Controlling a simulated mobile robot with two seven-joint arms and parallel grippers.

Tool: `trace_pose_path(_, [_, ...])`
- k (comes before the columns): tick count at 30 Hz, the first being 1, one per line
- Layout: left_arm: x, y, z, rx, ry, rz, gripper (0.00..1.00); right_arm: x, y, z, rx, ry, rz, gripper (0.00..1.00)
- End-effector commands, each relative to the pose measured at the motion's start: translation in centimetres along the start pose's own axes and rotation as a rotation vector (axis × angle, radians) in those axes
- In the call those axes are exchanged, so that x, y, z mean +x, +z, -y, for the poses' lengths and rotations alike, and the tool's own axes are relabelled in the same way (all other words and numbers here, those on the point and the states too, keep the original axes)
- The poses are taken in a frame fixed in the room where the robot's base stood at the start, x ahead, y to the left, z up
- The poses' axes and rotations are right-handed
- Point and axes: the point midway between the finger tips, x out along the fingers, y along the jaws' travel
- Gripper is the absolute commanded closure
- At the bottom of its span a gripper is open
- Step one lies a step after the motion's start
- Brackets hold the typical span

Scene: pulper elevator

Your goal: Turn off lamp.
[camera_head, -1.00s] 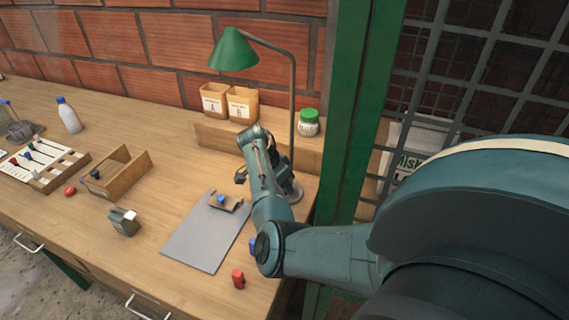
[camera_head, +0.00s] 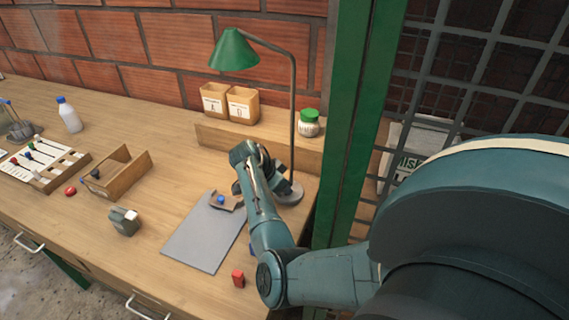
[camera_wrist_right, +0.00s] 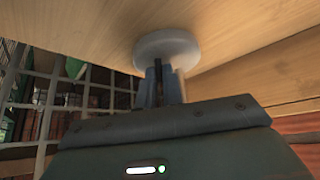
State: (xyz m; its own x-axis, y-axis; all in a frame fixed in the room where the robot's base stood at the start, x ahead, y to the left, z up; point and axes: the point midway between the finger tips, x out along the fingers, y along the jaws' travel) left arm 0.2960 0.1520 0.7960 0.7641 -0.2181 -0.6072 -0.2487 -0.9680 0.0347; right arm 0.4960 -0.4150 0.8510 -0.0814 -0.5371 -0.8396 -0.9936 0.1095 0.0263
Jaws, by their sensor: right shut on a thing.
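The desk lamp has a green shade (camera_head: 234,52), a thin dark stem (camera_head: 293,100) and a round grey base (camera_head: 291,196) on the workbench. The base also shows in the right wrist view (camera_wrist_right: 167,46). My right gripper (camera_wrist_right: 160,86) is low at the lamp, close to the base, with its fingers shut around the dark stem. In the head view the right gripper (camera_head: 280,182) is partly hidden by its own wrist. I cannot make out a switch or whether the lamp is lit. My left gripper is not in view.
A wooden ledge (camera_head: 210,133) with two labelled boxes (camera_head: 243,106) and a green-lidded jar (camera_head: 309,124) is behind the lamp. A grey mat (camera_head: 200,240) and a red block (camera_head: 238,279) lie in front. A green post (camera_head: 352,110) and mesh stand right.

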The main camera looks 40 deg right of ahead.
Motion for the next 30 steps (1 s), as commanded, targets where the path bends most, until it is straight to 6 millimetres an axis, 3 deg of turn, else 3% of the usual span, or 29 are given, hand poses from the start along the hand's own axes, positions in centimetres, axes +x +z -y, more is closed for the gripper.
trace_pose_path(6, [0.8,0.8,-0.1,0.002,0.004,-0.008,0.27,0.1,0.6,-0.3,0.047,-0.069,-0.127,1.00])
trace_pose_path(15, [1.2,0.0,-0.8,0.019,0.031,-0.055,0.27,-0.1,0.9,-0.5,0.092,-0.132,-0.240,1.00])
trace_pose_path(30, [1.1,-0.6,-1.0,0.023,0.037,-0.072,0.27,-0.3,0.9,-0.5,0.105,-0.149,-0.271,1.00])
